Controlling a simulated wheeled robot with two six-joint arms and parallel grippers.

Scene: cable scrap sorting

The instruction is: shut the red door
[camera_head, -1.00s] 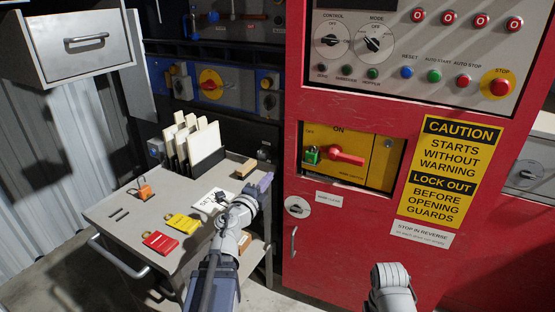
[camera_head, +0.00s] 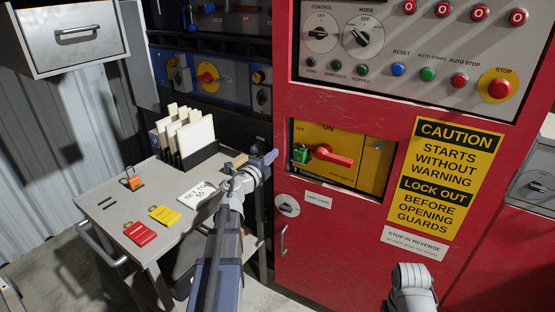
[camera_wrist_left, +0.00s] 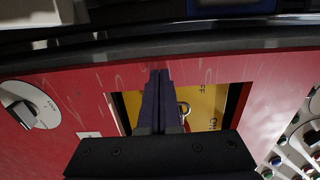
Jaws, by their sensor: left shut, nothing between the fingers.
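The red door (camera_head: 340,222) is the lower front of the red cabinet. It has a round latch knob (camera_head: 287,205), a small pull handle (camera_head: 283,240) and a window onto a yellow panel with a red switch handle (camera_head: 334,156). I cannot tell whether it stands fully flush. My left gripper (camera_head: 270,157) is shut and empty, by the door's left edge near knob height and above. In the left wrist view its dark fingers (camera_wrist_left: 160,100) overlap the window, and the knob (camera_wrist_left: 28,112) is at the left. My right gripper is out of view.
A grey trolley (camera_head: 100,205) stands left of the cabinet with tags, an orange padlock (camera_head: 132,178) and a card rack. A control panel (camera_head: 470,50) is above the door. A yellow caution sign (camera_head: 445,180) is on the red front. A grey drawer (camera_head: 75,40) juts out at upper left.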

